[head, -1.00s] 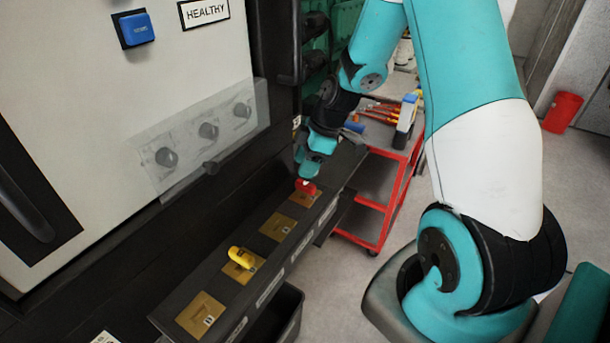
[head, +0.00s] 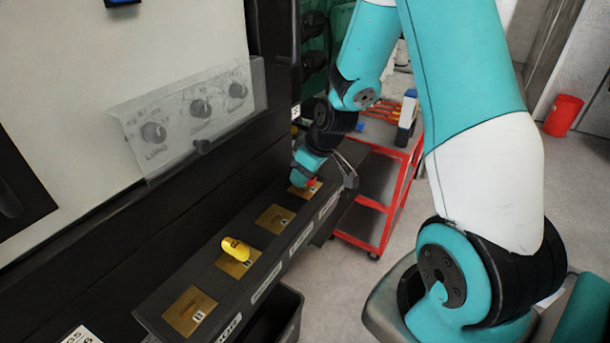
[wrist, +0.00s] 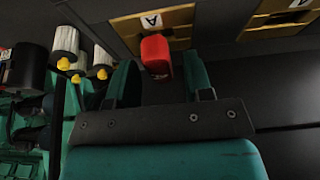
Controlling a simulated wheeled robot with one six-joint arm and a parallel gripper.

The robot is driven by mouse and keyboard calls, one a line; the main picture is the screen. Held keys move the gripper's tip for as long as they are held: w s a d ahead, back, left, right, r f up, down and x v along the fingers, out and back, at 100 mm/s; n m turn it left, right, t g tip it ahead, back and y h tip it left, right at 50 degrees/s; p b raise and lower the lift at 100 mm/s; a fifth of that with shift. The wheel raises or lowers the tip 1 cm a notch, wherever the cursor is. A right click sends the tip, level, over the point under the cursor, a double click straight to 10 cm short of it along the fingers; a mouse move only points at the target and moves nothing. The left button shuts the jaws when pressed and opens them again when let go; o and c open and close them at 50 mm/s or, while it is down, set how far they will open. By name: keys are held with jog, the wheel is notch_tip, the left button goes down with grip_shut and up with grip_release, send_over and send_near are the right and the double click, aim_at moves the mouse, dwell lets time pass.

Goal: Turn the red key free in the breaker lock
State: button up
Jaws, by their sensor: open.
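The red key (head: 312,182) stands in the farthest brass lock plate (head: 299,191) on the dark sloping ledge. It is mostly hidden behind my gripper (head: 307,168) in the head view. In the wrist view the red key (wrist: 156,54) shows clearly, upright from its brass plate marked "A" (wrist: 122,27). My gripper (wrist: 159,66) is open, with one finger on each side of the key and a visible gap on both sides. I cannot tell how deep the key lies between the fingers.
A yellow key (head: 236,249) sits in another brass plate nearer me, with empty plates around it. A clear cover (head: 195,115) over knobs juts from the cabinet on the left. A red cart (head: 385,200) stands behind the ledge. A dark bin (head: 283,315) is below.

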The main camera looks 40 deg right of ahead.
grip_shut()
jog(key=n+y, duration=0.1)
jog(key=n, duration=0.2)
jog(key=shift+n+g, duration=0.4)
jog(key=n+g, duration=0.1)
jog(key=n, duration=0.1)
jog(key=n+y, duration=0.1)
jog(key=n, duration=0.2)
jog(key=shift+n+g+y+b, duration=0.3)
jog(key=shift+g+b, duration=0.05)
jog(key=shift+g, duration=0.05)
jog(key=n, duration=0.2)
jog(key=n+g, duration=0.1)
jog(key=n, duration=0.1)
jog(key=shift+w+f+g+b, duration=0.1)
jog(key=shift+g+b, duration=0.2)
jog(key=shift+b, duration=0.05)
jog(key=n+g+b, duration=0.1)
jog(key=n, duration=0.3)
jog(key=shift+n+g, duration=0.3)
jog(key=shift+g, duration=0.1)
